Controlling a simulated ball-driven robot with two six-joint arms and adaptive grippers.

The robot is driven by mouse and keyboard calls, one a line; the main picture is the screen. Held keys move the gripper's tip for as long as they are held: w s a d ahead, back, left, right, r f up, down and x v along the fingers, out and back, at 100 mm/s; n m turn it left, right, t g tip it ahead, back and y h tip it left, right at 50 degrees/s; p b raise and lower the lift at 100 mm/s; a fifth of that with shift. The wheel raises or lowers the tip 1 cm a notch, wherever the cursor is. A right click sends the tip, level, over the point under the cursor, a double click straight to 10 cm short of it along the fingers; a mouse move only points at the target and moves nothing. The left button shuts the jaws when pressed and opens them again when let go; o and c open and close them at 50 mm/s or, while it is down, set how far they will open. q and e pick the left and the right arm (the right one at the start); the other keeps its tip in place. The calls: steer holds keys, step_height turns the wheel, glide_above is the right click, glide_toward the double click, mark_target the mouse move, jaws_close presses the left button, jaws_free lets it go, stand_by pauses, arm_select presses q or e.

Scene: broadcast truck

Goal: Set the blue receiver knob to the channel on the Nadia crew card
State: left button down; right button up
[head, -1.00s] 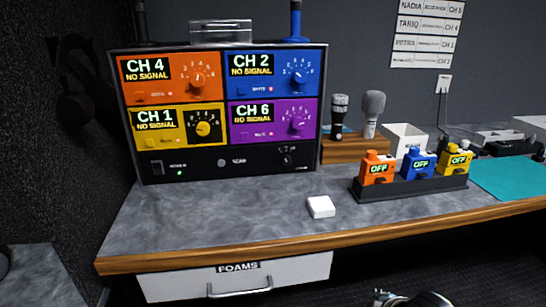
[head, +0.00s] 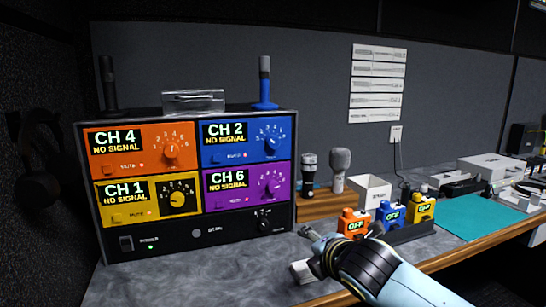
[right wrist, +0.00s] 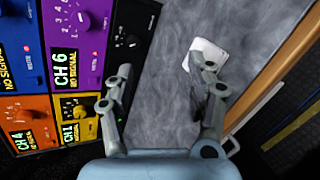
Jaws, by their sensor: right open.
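The blue receiver (head: 225,152) is the top right panel of the rack in the head view. Its display reads CH 2, NO SIGNAL. Its blue knob (head: 271,142) sits in a numbered dial at the panel's right. The crew cards (head: 378,57) hang on the back wall, too small to read now; a second ago the top one read NADIA, CH 5. My right gripper (head: 318,242) is open and empty, low in front of the rack and right of it, apart from the knob. In the right wrist view its fingers (right wrist: 160,65) are spread over the counter. My left gripper is not in view.
The orange (head: 130,152), yellow (head: 137,200) and purple (head: 232,187) receivers share the rack. Microphones, a white box (head: 370,191) and orange, blue and yellow packs stand to the right.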

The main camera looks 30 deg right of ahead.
mark_target(274, 143)
steer(key=w+r+n+t, duration=0.2)
steer(key=w+r+n, duration=0.15)
steer(key=r, duration=0.25)
steer(key=w+r+n+t+p, duration=0.1)
steer(key=w+r+n+t, duration=0.1)
steer(key=r+n, duration=0.35)
steer(key=w+r+n+t, duration=0.1)
steer(key=w+r+n, duration=0.2)
steer(key=r, duration=0.4)
steer(key=x, duration=1)
steer(key=shift+d+p, duration=0.25)
steer(key=shift+p, duration=0.05)
steer(key=shift+w+d, duration=0.1)
steer(key=shift+w, duration=0.25)
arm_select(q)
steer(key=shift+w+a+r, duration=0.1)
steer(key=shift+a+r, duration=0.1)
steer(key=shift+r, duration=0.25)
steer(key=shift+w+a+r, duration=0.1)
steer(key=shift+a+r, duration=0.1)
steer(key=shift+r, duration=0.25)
arm_select(e)
steer(key=shift+c, duration=0.2)
jaws_close()
